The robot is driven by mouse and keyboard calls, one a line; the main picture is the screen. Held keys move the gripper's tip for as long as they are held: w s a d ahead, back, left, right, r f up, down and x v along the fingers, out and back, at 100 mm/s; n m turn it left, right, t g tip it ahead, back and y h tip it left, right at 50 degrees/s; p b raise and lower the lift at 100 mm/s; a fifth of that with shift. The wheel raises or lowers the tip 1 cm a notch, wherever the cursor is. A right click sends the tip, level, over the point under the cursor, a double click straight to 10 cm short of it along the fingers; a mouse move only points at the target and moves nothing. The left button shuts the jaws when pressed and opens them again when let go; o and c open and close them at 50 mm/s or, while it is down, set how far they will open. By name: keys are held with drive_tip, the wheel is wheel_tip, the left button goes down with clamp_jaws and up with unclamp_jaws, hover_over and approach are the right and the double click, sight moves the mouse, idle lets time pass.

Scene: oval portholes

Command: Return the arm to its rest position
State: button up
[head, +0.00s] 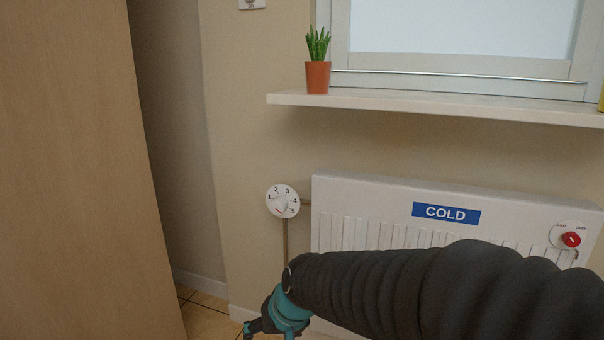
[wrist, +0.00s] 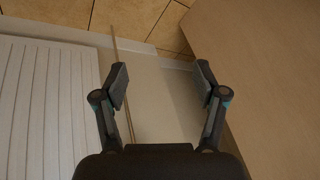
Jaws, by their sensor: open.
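My gripper (wrist: 162,80) is open in the wrist view, its two dark fingers apart with nothing between them. In the head view, my black ribbed arm reaches from the lower right toward the bottom centre. My gripper (head: 268,328) shows there only in part at the bottom edge, below the dial and in front of the wall. It looks clear of the radiator's face, at the radiator's left side.
A white radiator (head: 335,195) with a "COLD" label (head: 446,213) and red knob (head: 571,239) stands behind my arm. A numbered dial (head: 282,201) is on the wall. A potted plant (head: 318,76) stands on the sill (head: 430,104). A wooden panel (head: 75,170) fills the left.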

drive_tip(key=s+d+r+h+p, duration=0.1)
drive_tip(key=s+d+r, duration=0.2)
drive_tip(key=d, duration=0.4)
drive_tip(key=s+d+r+m+t+h+p, duration=0.1)
drive_tip(key=s+d+r, duration=0.2)
drive_tip(key=s+d, duration=0.3)
drive_tip(key=s+d+r+m+h, duration=0.1)
drive_tip(key=s+d+r+h, duration=0.1)
drive_tip(key=s+d, duration=0.3)
drive_tip(key=d+r, duration=0.1)
drive_tip(key=d, duration=0.3)
drive_tip(key=shift+s+r+t+p, duration=0.2)
drive_tip(key=shift+t+p, duration=0.1)
drive_tip(key=shift+p, duration=0.1)
